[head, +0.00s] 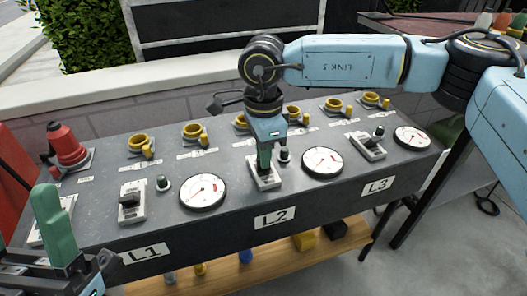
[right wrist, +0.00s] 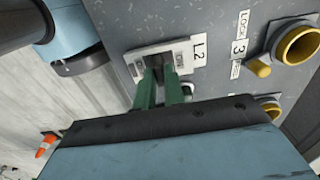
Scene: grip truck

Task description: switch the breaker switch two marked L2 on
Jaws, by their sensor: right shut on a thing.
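The L2 breaker switch (head: 268,183) sits on the grey panel (head: 235,228) behind the L2 label (head: 275,217). My right gripper (head: 264,165) points down at it, its green fingertips at the switch. In the right wrist view, the L2 breaker's pale plate (right wrist: 140,66) shows near the L2 label (right wrist: 199,48). The green fingers of my right gripper (right wrist: 160,80) are shut on the switch lever, which is mostly hidden between them. The lever's position is unclear. My left gripper (head: 57,225) stands at the lower left, away from L2, its finger gap unclear.
The L1 breaker (head: 132,202) and L3 breaker (head: 368,147) stand left and right of L2. Round white gauges (head: 203,192) and small knobs flank the breakers. Several yellow sockets (head: 138,143) line the back. A red emergency knob (head: 66,145) rises at left.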

